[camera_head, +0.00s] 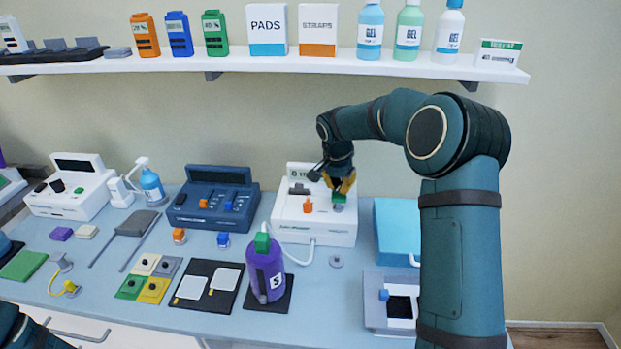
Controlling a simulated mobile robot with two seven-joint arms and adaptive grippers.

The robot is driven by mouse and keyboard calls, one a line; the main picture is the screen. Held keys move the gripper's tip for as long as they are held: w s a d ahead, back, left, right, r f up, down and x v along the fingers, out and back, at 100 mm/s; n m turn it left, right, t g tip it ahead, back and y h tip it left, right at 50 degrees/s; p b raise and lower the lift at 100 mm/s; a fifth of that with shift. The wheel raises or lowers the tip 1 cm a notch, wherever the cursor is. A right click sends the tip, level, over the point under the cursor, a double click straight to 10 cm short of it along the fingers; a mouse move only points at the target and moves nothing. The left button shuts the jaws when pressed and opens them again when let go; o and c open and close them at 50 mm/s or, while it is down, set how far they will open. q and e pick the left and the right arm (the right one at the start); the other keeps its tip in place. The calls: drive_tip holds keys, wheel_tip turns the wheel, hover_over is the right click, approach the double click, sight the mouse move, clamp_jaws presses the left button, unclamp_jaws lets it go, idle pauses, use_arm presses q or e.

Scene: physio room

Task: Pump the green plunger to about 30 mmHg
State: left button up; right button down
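The green plunger (339,198) stands on a grey post at the right of the white device's sloped top (290,233). The device has a display (297,174) that reads "0", with the rest of the line hidden by my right gripper. My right gripper (343,186) points down at the plunger, its yellow fingertips at or just above the green top. I cannot tell whether they touch or grip it. Only a dark piece of my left arm shows at the bottom left; its gripper is out of view.
An orange knob (308,205) sits left of the plunger on the device. A white hose (301,259) runs from it toward a purple bottle (265,272) with a green top. A blue box (393,230) stands close on the right. A loaded shelf (250,64) hangs above.

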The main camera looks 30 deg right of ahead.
sight(338, 196)
drive_tip(key=shift+f+b, duration=1.7)
drive_tip(key=shift+f, duration=0.95)
drive_tip(key=shift+r, duration=0.1)
drive_tip(key=shift+r+p, duration=2.05)
drive_tip(key=shift+r, duration=1)
drive_tip(key=shift+f, duration=0.15)
